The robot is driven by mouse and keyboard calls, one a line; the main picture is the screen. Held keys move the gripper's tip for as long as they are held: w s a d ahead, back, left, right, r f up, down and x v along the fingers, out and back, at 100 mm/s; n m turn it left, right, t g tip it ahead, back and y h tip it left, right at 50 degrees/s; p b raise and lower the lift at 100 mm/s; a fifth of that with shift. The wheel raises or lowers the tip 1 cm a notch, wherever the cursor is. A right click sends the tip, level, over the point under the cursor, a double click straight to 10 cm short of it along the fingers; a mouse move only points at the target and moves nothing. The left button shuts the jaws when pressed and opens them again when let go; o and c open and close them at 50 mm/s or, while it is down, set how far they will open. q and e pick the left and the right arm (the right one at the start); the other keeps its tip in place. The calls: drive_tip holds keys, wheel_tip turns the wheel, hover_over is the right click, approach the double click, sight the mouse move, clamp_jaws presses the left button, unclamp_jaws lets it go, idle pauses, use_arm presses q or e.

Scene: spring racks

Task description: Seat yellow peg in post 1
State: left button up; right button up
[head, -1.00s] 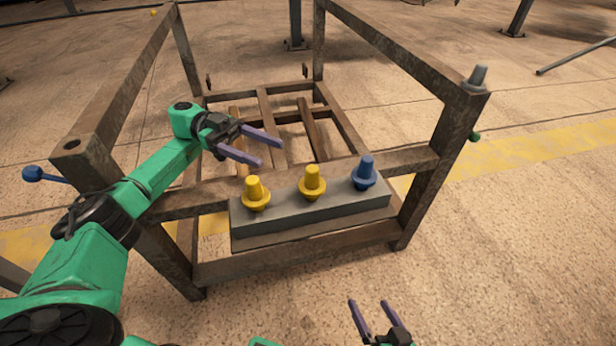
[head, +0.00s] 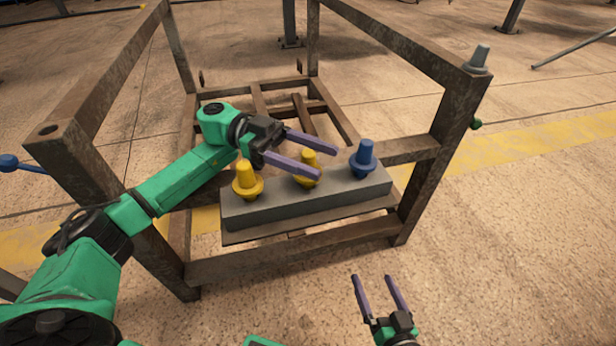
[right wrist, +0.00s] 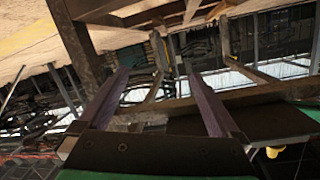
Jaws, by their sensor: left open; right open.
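Two yellow pegs stand upright in a grey block (head: 290,208) on the rack's front: a left yellow peg (head: 247,180) and a middle yellow peg (head: 309,161). A blue peg (head: 364,158) stands at the block's right end. My left gripper (head: 328,162) is open, its purple fingers reaching across the middle yellow peg in the picture; one finger hides part of it. I cannot tell whether they touch. The rack's front left post (head: 60,140) has an open hole on top; a grey peg (head: 479,58) sits on the front right post. My right gripper (head: 375,283) is open and empty, low in front of the rack.
The rusty rack frame (head: 290,262) has rails and uprights around the block. A blue-knobbed pin (head: 9,162) sticks out left of the front left post, and a green knob (head: 476,124) is on the right post.

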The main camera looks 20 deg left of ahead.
use_arm(q)
drive_tip(key=shift+x, duration=1.1)
clamp_jaws()
use_arm(e)
drive_tip(key=w+r+t, duration=0.2)
drive_tip(key=w+r, duration=0.2)
drive_tip(key=r, duration=0.3)
drive_tip(key=shift+w+d+r+t, duration=0.15)
drive_tip(key=shift+w+d+t, duration=0.05)
drive_tip(key=shift+w+t, duration=0.2)
